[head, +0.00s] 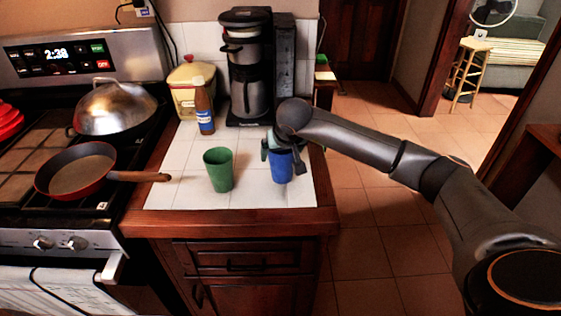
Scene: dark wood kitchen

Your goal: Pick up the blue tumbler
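The blue tumbler (281,168) stands upright on the white tiled counter, near its right front part. My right gripper (280,160) is at the tumbler, with a dark finger showing on each side of its upper part. The gripper looks open around it; whether the fingers touch the tumbler is too small to tell. The wrist above hides part of the tumbler's rim. A green tumbler (218,170) stands upright to the left of the blue one, apart from it. My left gripper is not in view.
A coffee maker (258,70) stands behind the tumblers, with a brown bottle (205,108) and a yellow-white canister (191,88) to its left. A red pan (76,172) on the stove points its handle over the counter's left edge. The counter's front strip is clear.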

